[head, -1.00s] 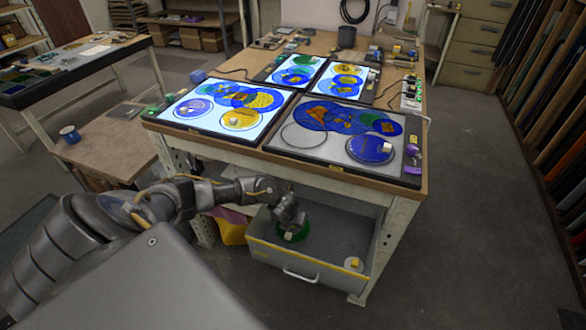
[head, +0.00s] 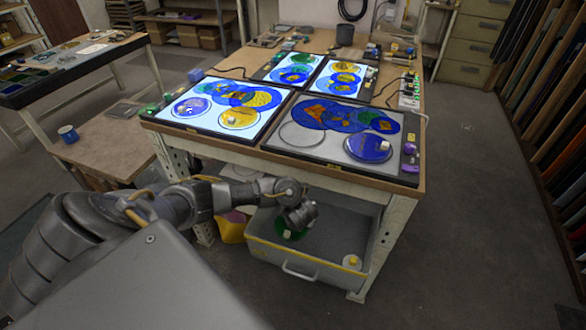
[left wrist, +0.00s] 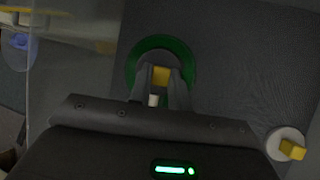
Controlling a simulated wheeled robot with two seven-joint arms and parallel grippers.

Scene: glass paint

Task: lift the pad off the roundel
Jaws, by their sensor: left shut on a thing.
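The green roundel (left wrist: 187,57) is in the grey drawer, and part of it also shows in the head view (head: 283,235). My left gripper (left wrist: 159,88) is over the roundel, its fingers pointing down and shut on a yellow block, the grip of the pad (left wrist: 161,76). A small white piece shows between the fingers. The fingers hide most of the pad, so I cannot tell whether it touches the roundel. In the head view my left gripper (head: 294,228) is low inside the drawer. My right gripper is not in view.
The open drawer (head: 317,274) sits under the bench. A white disc with a yellow block (head: 352,262) lies at its right front and also shows in the wrist view (left wrist: 288,147). The benchtop above (head: 240,152) carries several panels with coloured glass roundels. A yellow bin (head: 231,228) stands left of the drawer.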

